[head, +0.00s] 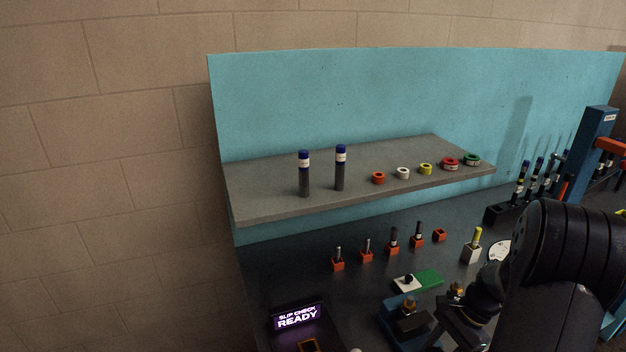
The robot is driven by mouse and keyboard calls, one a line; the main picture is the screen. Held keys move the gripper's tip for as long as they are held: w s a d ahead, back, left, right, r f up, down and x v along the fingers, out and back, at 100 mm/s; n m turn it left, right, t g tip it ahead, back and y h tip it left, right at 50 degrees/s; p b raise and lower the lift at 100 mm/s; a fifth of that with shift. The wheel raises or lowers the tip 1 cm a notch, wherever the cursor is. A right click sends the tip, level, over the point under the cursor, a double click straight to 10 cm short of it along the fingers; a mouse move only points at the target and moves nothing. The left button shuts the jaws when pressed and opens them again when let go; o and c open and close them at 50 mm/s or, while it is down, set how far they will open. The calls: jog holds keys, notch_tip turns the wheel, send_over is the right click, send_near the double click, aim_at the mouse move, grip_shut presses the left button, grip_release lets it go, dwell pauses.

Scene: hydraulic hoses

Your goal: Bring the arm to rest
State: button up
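My black arm fills the lower right of the head view and bends down to the left over the bench. My gripper (442,326) is low in the picture, beside a blue block with a brass-coloured fitting (409,304). Its fingers are dark, small and partly cut off by the lower edge, so I cannot tell whether they are open or shut. I cannot tell whether anything is held between them or whether it touches the block.
A grey shelf (262,203) above the bench carries two dark blue-capped bottles (304,175) and several coloured rings (403,173). Several orange holders (338,265) line the bench. A lit "SLIP CHECK READY" sign (297,318) stands front left. A blue post (592,140) stands right.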

jog(key=t+h+b, duration=0.1)
jog(key=h, duration=0.1)
jog(key=a+t+h+b, duration=0.1)
jog(key=h+b, duration=0.1)
jog(key=h, duration=0.1)
jog(key=shift+s, duration=0.15)
jog(key=shift+r, duration=0.9)
jog(key=shift+s, duration=0.1)
